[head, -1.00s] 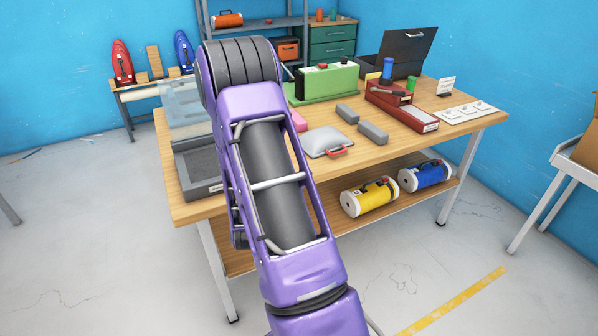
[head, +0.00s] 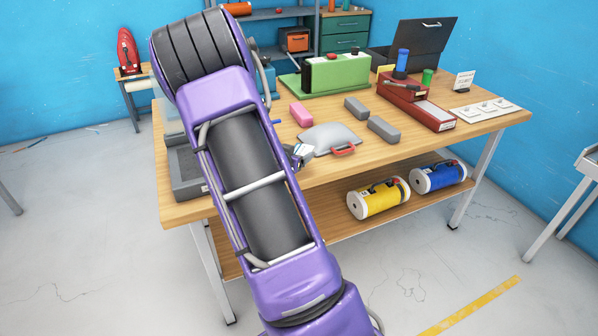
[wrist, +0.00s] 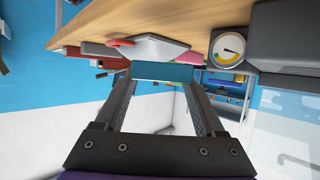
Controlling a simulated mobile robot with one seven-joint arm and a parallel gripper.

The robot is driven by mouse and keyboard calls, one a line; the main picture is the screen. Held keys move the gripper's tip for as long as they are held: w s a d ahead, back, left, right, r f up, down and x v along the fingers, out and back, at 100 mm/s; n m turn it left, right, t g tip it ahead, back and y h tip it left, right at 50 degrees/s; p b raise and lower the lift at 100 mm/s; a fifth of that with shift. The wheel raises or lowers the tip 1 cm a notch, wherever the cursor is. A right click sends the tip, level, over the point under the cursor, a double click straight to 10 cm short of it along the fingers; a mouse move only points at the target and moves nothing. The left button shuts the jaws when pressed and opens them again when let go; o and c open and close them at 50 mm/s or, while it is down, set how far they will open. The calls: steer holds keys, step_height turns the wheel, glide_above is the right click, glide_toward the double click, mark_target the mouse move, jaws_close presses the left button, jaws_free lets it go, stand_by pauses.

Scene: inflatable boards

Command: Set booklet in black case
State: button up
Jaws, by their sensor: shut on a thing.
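My gripper (wrist: 160,80) is shut on a flat blue-teal piece, seen edge-on and taken to be the booklet (wrist: 163,71), at the fingertips in the wrist view. In the head view my purple arm hides the gripper and most of what it holds. The black case (head: 428,44) stands at the back right of the table with its lid raised. Its inside is hidden behind the red box. The gripper is at the left part of the table, well apart from the black case.
A grey pouch with a red handle (head: 330,138), grey blocks (head: 383,130) and a pink block (head: 301,114) lie mid-table. A green unit (head: 338,72) and red box (head: 417,105) stand towards the case. A dark grey tray (head: 186,178) is at left. A round gauge (wrist: 228,47) is near the gripper.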

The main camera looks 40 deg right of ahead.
steer(key=shift+f+b, duration=0.35)
steer(key=shift+f, duration=2.4)
steer(key=shift+f, duration=0.1)
steer(key=shift+f, duration=0.15)
steer(key=o, duration=1.3)
steer(key=shift+o, duration=0.2)
